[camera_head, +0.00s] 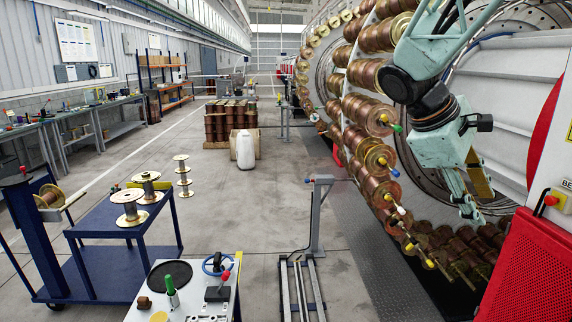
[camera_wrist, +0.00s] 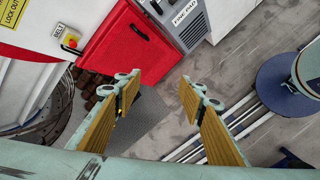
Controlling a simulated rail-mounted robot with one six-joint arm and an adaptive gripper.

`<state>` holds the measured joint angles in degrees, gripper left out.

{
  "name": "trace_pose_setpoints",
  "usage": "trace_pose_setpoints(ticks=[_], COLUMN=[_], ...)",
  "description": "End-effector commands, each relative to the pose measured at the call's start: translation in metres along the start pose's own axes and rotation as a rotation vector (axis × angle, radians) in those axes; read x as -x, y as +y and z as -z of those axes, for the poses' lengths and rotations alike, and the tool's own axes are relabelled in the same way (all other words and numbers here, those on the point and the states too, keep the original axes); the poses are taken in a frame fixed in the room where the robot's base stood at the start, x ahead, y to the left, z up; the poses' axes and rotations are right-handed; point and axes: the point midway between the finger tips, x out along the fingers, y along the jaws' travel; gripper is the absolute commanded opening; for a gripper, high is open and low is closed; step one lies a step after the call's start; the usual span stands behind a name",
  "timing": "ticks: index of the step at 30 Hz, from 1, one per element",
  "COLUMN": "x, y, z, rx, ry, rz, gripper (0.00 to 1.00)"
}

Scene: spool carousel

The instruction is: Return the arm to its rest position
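My gripper (camera_wrist: 160,88) is open in the wrist view, its two fingers with tan pads spread wide apart and nothing between them. In the head view my gripper (camera_head: 474,203) hangs pointing down at the right, in front of the large spool carousel (camera_head: 345,85). My arm is bent in front of the carousel face, between its copper-wound spools (camera_head: 370,110) and the red cabinet (camera_head: 525,265). From the head view I cannot tell how far the fingers are from the spools behind.
The red cabinet also shows in the wrist view (camera_wrist: 125,45), beside a grey panel (camera_wrist: 186,22). A blue cart (camera_head: 110,215) with empty spools stands at the left. A pallet of spools (camera_head: 230,120) and a white canister (camera_head: 245,150) stand mid-floor. The central floor is largely clear.

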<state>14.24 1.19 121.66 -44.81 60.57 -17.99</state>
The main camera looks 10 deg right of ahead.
Motion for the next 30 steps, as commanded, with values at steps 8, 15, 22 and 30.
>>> trace_pose_setpoints(ticks=[8,15,22,30], x=[0.031,0.054,0.075,0.098], y=[-0.052,-0.097,-0.139,-0.189], z=[-0.006,-0.012,-0.017,-0.024], rx=[-0.094,-0.172,-0.246,-0.329], ry=[0.094,0.17,0.244,0.327], rz=[0.057,0.113,0.172,0.247], gripper=[0.37,0.37,0.37,0.37])
